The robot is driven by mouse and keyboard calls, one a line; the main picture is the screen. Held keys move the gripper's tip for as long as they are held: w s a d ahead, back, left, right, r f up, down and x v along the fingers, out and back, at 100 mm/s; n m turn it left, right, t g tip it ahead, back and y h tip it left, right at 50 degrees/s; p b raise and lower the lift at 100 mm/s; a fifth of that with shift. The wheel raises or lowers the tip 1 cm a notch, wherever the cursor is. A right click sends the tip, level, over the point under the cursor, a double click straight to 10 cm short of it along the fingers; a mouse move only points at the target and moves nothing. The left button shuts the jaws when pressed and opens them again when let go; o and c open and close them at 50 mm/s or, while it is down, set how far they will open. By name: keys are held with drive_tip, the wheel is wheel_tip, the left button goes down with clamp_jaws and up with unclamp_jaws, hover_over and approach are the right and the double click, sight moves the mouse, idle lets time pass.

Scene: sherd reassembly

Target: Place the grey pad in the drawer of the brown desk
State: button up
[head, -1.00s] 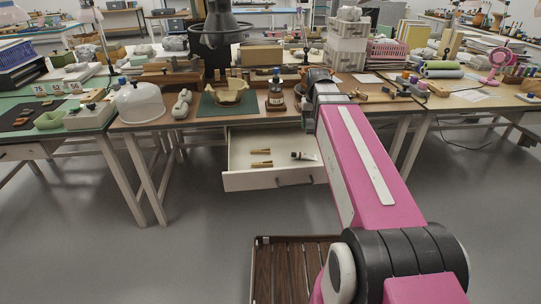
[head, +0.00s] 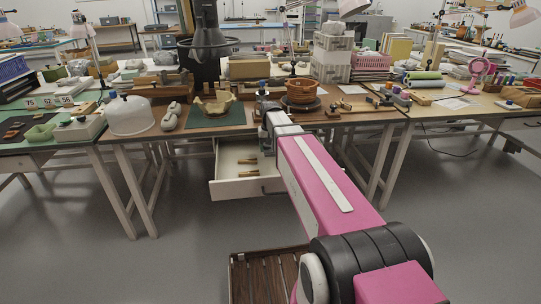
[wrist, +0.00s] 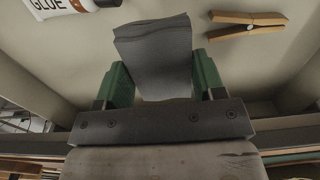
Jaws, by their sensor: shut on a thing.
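The brown desk (head: 190,121) stands ahead with its white drawer (head: 232,189) pulled open. In the wrist view my gripper (wrist: 160,76) has green fingers shut on the grey pad (wrist: 156,48), one on each side. The pad is a dark, flat, slightly uneven block over the drawer's pale floor (wrist: 228,62). I cannot tell whether it touches the floor. A glue tube (wrist: 72,6) lies beyond it at upper left and a wooden clothes peg (wrist: 248,23) at upper right. In the head view my arm hides the pad and the drawer's right part.
Clothes pegs (head: 247,174) lie in the drawer's visible part. The drawer's middle floor looks free.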

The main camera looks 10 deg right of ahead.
sight(271, 159)
drive_tip(key=shift+w+d+f, duration=0.35)
drive_tip(key=shift+w+f, duration=0.15)
drive_tip(key=shift+w, duration=0.1)
drive_tip(key=shift+f, duration=1.9)
drive_tip(key=o, duration=1)
drive_tip(key=shift+f, duration=0.1)
wheel_tip(271, 159, up, 12)
drive_tip(key=shift+r, duration=0.15)
